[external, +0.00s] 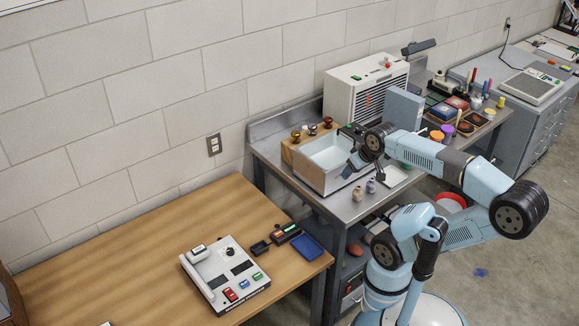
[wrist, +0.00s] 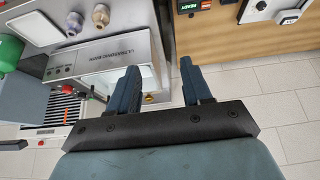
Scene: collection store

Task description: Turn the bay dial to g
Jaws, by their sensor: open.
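A light control panel (external: 225,274) lies on the wooden desk at lower left in the external view. A small black round knob (external: 230,251), likely the bay dial, stands near its back edge; its letters and pointer are too small to read. The panel's edge also shows at the upper right of the wrist view, with a dark knob (wrist: 261,5) partly cut off. My gripper (external: 366,174) is open and empty over the steel bench by the ultrasonic bath, well to the right of the panel. In the wrist view its two fingers (wrist: 160,72) stand apart.
The ultrasonic bath (external: 325,158) is close to my gripper, with two small bottles (external: 364,190) in front. A blue tray (external: 307,249) and a small box with a lit display (external: 286,233) are on the desk.

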